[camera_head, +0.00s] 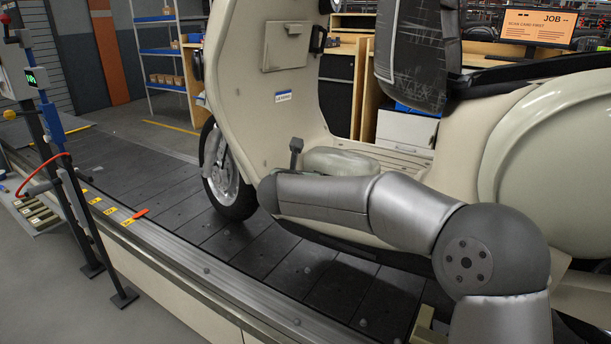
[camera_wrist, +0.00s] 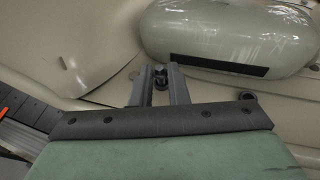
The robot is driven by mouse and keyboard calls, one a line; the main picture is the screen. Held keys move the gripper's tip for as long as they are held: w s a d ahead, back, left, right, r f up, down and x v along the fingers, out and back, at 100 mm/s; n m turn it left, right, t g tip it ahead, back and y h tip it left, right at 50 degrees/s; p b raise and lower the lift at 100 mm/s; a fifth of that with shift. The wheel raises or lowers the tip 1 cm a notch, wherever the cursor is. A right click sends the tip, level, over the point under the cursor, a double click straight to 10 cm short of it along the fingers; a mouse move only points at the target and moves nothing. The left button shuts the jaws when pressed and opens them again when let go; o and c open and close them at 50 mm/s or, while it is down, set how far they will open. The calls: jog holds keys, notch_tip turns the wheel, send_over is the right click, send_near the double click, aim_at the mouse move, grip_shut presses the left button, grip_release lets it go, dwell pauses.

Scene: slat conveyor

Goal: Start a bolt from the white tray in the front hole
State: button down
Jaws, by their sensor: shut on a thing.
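In the wrist view my gripper (camera_wrist: 160,82) is shut on a dark bolt (camera_wrist: 160,72), whose round head shows between the two grey fingers. The fingers are over the scooter's cream floor panel (camera_wrist: 112,98). Whether the bolt touches the panel or is in a hole cannot be told. A small round mark, perhaps a hole, lies on the panel just left of the fingertips. A dark round fitting (camera_wrist: 247,96) is to the right, partly behind my gripper's body. I cannot make out a white tray.
A rounded cream cover (camera_wrist: 228,38) with a black strip lies just beyond the fingers. The scooter (camera_head: 262,95) stands on the dark slat conveyor (camera_head: 165,195). A post with a red hose (camera_head: 40,182) stands at the left, beside the conveyor's edge.

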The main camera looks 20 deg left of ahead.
jog(key=shift+f, duration=0.1)
jog(key=shift+a+m+h+p, duration=0.2)
jog(key=shift+m+h, duration=0.25)
jog(key=shift+h, duration=0.1)
jog(key=shift+a+m+h+p, duration=0.15)
jog(key=shift+m+h+p, duration=0.05)
jog(key=shift+m+h, duration=0.3)
jog(key=shift+d+m+h, duration=0.1)
jog(key=shift+m+h, duration=0.45)
jog(key=shift+h, duration=0.2)
jog(key=shift+a+m+h+p, duration=0.25)
jog(key=shift+m+h+p, duration=0.25)
jog(key=shift+h+p, duration=0.15)
jog(key=shift+w+a+m+g+h+p, duration=0.15)
jog(key=shift+m+g+h+p, duration=0.45)
jog(key=shift+m+h+p, duration=0.45)
